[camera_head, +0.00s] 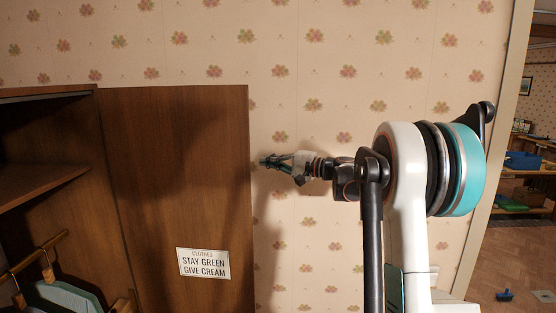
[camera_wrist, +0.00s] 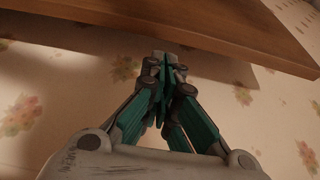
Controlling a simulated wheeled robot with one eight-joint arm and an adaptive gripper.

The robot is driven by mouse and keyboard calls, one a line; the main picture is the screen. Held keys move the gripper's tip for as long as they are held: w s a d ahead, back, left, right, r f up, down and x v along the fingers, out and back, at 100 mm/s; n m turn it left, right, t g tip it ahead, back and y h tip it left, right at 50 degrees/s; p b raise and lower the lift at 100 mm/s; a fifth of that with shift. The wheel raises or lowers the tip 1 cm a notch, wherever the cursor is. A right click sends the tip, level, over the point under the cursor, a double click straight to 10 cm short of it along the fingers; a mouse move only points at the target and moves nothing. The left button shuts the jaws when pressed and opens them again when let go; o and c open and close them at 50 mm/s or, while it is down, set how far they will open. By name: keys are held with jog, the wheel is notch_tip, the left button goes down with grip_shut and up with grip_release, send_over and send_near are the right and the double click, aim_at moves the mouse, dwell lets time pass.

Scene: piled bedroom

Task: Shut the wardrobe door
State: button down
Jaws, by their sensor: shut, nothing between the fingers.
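The wardrobe (camera_head: 45,91) is brown wood and stands at the left of the head view with its inside showing. Its door (camera_head: 180,150) stands open, swung out to the right, with a white sign (camera_head: 203,264) on its face. My gripper (camera_head: 266,161) is shut and empty, just right of the door's free edge. In the wrist view the shut fingers (camera_wrist: 163,62) point toward the door edge (camera_wrist: 225,30), which crosses the top of the picture. I cannot tell whether they touch it. The door's lower end is out of frame.
Clothes hang on wooden hangers (camera_head: 45,262) from a rail inside the wardrobe, below a shelf (camera_head: 40,185). A wall with flowered paper (camera_head: 310,60) lies behind the door and my arm. A doorway at the right opens onto a room with wooden floor (camera_head: 515,260).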

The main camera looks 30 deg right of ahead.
jog(key=shift+p+x, duration=0.5)
jog(key=shift+x, duration=1.75)
jog(key=shift+a, duration=0.1)
